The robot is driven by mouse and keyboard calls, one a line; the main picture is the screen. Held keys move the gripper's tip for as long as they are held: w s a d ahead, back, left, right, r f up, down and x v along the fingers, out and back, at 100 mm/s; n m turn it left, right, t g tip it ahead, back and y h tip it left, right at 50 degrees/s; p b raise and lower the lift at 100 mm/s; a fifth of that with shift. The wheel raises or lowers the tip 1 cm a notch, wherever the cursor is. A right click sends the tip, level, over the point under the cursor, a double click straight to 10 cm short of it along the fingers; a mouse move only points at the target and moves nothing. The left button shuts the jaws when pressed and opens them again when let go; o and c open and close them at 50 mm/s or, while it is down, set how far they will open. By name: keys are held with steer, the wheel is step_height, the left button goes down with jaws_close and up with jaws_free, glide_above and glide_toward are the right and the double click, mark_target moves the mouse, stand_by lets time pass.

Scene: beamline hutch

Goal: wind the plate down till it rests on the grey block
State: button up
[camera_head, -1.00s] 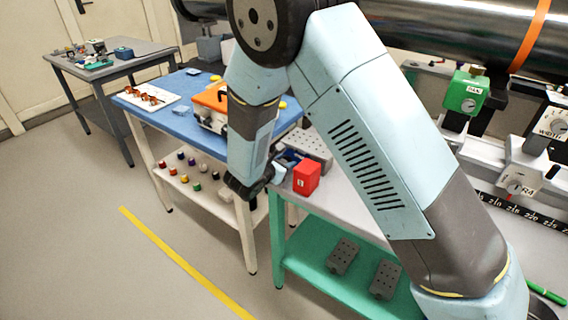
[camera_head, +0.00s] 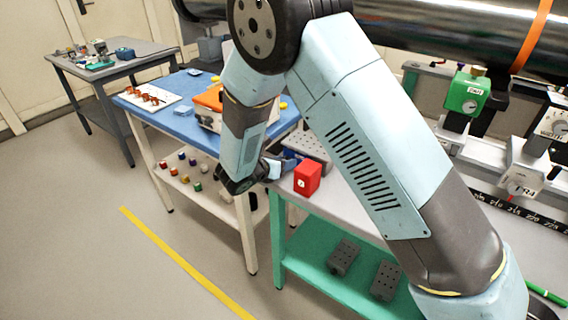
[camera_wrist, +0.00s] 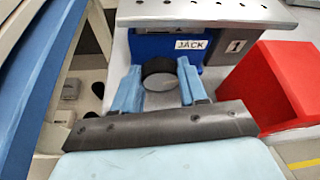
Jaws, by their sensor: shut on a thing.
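The jack (camera_wrist: 152,46) is a blue body with a white JACK label, on a grey bench. The perforated grey plate (camera_wrist: 225,12) sits above it; the plate also shows in the head view (camera_head: 309,143). A dark round knob (camera_wrist: 158,74) sticks out of the jack's front. My gripper (camera_wrist: 160,84) is shut on this knob, one light blue finger on each side. In the head view my gripper (camera_head: 273,170) is small and partly hidden by my wrist.
A red block (camera_wrist: 268,82) marked 1 stands close to the right of the jack. A blue-topped table (camera_head: 180,112) with an orange-topped box is to the left. Dark blocks (camera_head: 343,257) lie on the green lower shelf. Beamline instruments (camera_head: 466,95) stand at the right.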

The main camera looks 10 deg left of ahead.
steer(key=o, duration=1.1)
steer(key=shift+c, duration=0.2)
steer(key=v, duration=1.3)
steer(key=shift+s+a+r, duration=0.15)
steer(key=shift+s+a, duration=0.05)
steer(key=shift+s, duration=0.05)
